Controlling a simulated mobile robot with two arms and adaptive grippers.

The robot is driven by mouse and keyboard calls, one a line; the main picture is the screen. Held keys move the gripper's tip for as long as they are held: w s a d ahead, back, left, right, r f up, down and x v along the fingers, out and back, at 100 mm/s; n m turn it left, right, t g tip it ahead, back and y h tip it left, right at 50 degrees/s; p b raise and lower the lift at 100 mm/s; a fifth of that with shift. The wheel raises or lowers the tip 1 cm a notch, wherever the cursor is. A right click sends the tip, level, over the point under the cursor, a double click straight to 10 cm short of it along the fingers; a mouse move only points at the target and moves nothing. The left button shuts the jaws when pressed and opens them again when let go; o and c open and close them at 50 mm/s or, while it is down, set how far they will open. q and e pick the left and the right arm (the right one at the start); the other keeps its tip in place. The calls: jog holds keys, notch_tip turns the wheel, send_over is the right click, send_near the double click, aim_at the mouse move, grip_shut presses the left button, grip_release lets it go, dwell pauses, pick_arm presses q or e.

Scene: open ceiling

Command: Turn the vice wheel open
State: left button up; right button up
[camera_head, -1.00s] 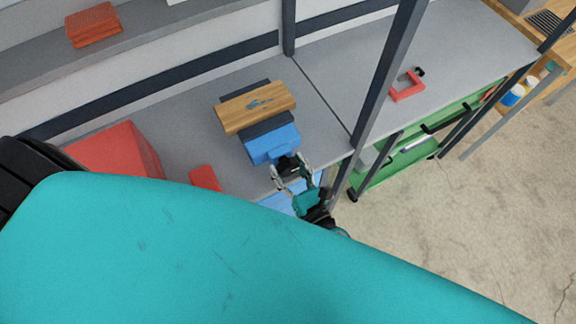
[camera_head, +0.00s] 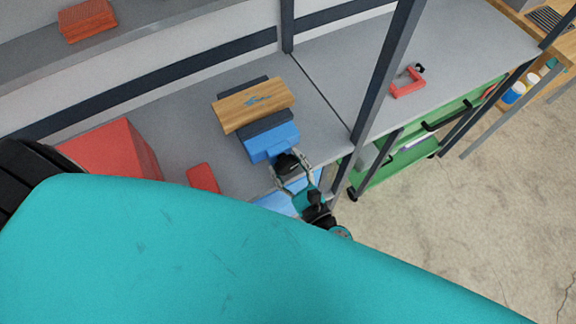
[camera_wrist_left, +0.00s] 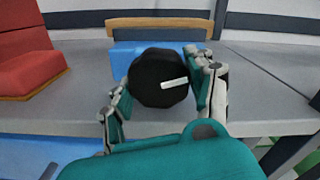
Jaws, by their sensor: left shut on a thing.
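The vice is blue (camera_head: 268,139) with dark jaws and sits at the front edge of the grey workbench. The vice wheel (camera_head: 287,163) is round and black, on the vice's near side. My left gripper (camera_head: 292,168) is shut on the wheel, one finger on each side. In the left wrist view the black wheel (camera_wrist_left: 158,78) with a pale mark on its face sits between the teal-padded fingers (camera_wrist_left: 160,95). My large teal arm covers the lower part of the head view. My right gripper is not seen.
A red box (camera_head: 112,150) and a small red object (camera_head: 203,178) are on the bench at left. A dark upright post (camera_head: 385,75) stands right of the vice. A red clamp (camera_head: 407,84) lies beyond it.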

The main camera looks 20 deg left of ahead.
aim_at(287, 160)
pick_arm(q)
jog(key=shift+n, duration=0.8)
jog(key=o, duration=0.9)
jog(key=shift+w+a, duration=0.1)
jog(key=shift+a, duration=0.05)
notch_tip(287, 160, up, 10)
jog(key=shift+r, duration=0.1)
